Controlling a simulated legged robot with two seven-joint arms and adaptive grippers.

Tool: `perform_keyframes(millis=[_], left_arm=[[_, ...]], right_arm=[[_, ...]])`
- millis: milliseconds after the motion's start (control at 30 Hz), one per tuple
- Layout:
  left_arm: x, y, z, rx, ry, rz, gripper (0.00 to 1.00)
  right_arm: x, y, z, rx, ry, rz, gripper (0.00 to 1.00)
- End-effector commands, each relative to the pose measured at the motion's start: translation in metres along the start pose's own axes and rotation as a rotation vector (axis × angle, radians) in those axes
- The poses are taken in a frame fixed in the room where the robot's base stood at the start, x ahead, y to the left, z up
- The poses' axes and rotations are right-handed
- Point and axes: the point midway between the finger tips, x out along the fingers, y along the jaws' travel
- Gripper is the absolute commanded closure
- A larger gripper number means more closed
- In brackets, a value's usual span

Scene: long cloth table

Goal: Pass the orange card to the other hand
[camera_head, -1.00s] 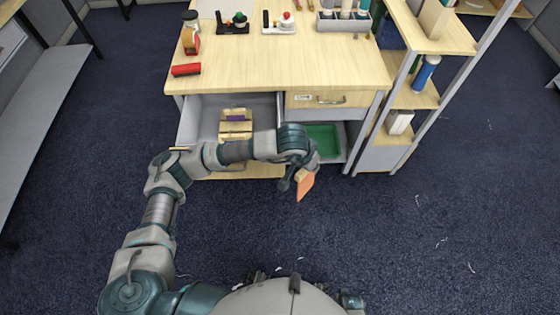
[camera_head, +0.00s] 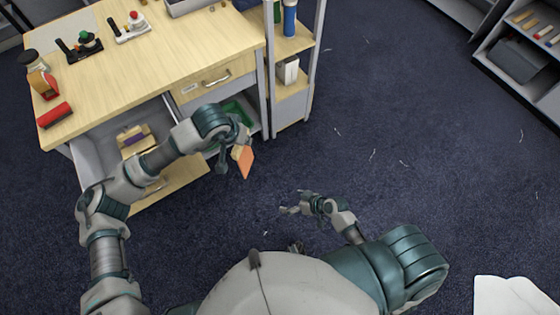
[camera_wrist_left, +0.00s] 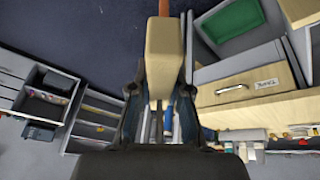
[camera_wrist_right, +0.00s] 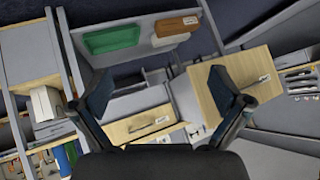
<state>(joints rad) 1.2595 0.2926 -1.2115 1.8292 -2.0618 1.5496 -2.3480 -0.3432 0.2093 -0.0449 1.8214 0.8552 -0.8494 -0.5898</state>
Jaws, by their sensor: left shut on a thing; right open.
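The orange card (camera_head: 246,163) hangs at the end of my left gripper (camera_head: 235,150), in front of the desk. In the left wrist view a tan block (camera_wrist_left: 160,55) lies between the fingers of my left gripper (camera_wrist_left: 158,105), and a strip of the orange card (camera_wrist_left: 163,6) shows beyond it. The left gripper is shut on this tan part, and the orange part sticks out free. My right gripper (camera_head: 289,210) is open and empty, below and right of the card and apart from it. Its spread fingers also show in the right wrist view (camera_wrist_right: 160,92).
The wooden desk (camera_head: 160,55) has an open drawer (camera_head: 92,165) below its left side, behind my left arm. A narrow shelf unit (camera_head: 290,100) stands at its right. A green tray (camera_head: 238,108) sits below the closed drawer.

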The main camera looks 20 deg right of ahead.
Motion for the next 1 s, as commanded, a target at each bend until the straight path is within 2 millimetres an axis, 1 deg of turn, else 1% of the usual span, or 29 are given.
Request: perform_keyframes(millis=[33,67,100,167,200,300,400,533,600,667,767,867,1000], left_arm=[[0.0,-0.001,0.0,0.0,0.001,0.001,1.0],[-0.001,-0.001,0.001,0.0,0.001,0.001,1.0],[-0.001,-0.001,0.001,0.0,0.001,0.001,1.0],[-0.001,-0.001,0.001,-0.001,0.001,0.001,1.0],[-0.001,-0.001,0.001,-0.001,0.002,0.002,1.0],[-0.001,-0.003,0.002,-0.001,0.002,0.003,1.0],[-0.002,-0.003,0.002,-0.001,0.003,0.003,1.0],[-0.001,-0.002,0.001,-0.001,0.002,0.002,1.0],[-0.001,-0.001,0.001,-0.001,0.001,0.001,1.0],[-0.001,-0.001,0.001,-0.001,0.001,0.001,1.0],[-0.001,-0.001,0.001,-0.001,0.001,0.001,1.0],[-0.001,-0.001,0.001,-0.001,0.001,0.001,1.0],[-0.001,-0.001,0.001,-0.001,0.001,0.001,1.0]], right_arm=[[-0.012,-0.005,-0.032,-0.04,0.077,-0.039,0.0],[-0.019,-0.01,-0.05,-0.064,0.123,-0.065,0.0],[-0.029,-0.017,-0.073,-0.096,0.184,-0.099,0.0],[-0.047,-0.027,-0.106,-0.149,0.275,-0.145,0.0],[-0.059,-0.035,-0.125,-0.182,0.332,-0.174,0.0],[-0.09,-0.055,-0.166,-0.262,0.462,-0.237,0.0],[-0.117,-0.071,-0.195,-0.327,0.565,-0.285,0.0],[-0.141,-0.084,-0.216,-0.38,0.65,-0.323,0.0],[-0.147,-0.087,-0.221,-0.393,0.674,-0.334,0.0],[-0.149,-0.089,-0.225,-0.399,0.685,-0.339,0.0],[-0.142,-0.095,-0.232,-0.4,0.691,-0.342,0.0],[-0.13,-0.102,-0.241,-0.401,0.691,-0.342,0.0],[-0.109,-0.114,-0.257,-0.399,0.691,-0.342,0.0]])
